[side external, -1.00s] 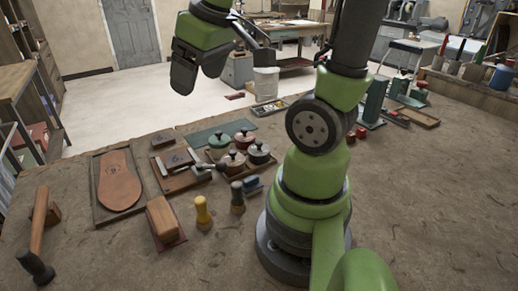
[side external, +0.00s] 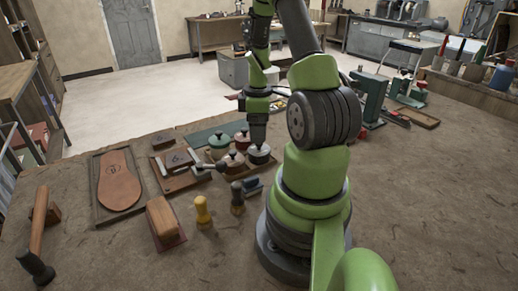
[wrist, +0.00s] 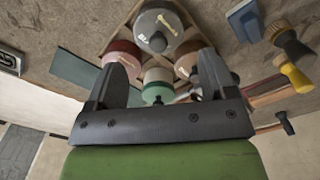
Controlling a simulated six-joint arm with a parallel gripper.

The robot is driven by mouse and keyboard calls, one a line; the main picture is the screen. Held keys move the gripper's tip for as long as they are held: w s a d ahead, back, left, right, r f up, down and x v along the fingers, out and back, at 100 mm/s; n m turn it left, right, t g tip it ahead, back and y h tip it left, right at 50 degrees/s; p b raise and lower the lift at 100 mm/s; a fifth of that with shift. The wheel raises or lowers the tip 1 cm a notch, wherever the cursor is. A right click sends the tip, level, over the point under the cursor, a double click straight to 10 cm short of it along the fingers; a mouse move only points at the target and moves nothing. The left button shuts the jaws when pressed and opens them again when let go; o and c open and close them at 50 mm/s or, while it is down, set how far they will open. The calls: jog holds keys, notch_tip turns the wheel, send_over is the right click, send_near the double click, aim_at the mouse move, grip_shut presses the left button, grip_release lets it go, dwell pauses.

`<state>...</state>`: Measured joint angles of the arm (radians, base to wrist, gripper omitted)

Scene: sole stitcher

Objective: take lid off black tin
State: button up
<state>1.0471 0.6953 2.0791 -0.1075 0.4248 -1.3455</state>
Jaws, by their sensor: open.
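The black tin (side external: 259,157) stands at the right end of a group of lidded tins on a wooden tray. In the wrist view the black tin (wrist: 150,22) is at the top centre, with its round knobbed lid on and pale lettering on it. My gripper (side external: 258,138) points down just above the black tin and overlaps its top in the side view. In the wrist view my gripper (wrist: 163,75) is open and empty, and the black tin lies beyond its fingertips. Contact with the knob cannot be seen.
A red tin (wrist: 123,54), a brown tin (wrist: 190,52) and a green tin (wrist: 158,78) stand close around the black one.

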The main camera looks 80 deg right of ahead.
aim_at(259, 146)
notch_tip(259, 146, down, 5)
jog(key=shift+d+f, duration=0.1)
dwell(0.3)
jog(key=c, duration=0.7)
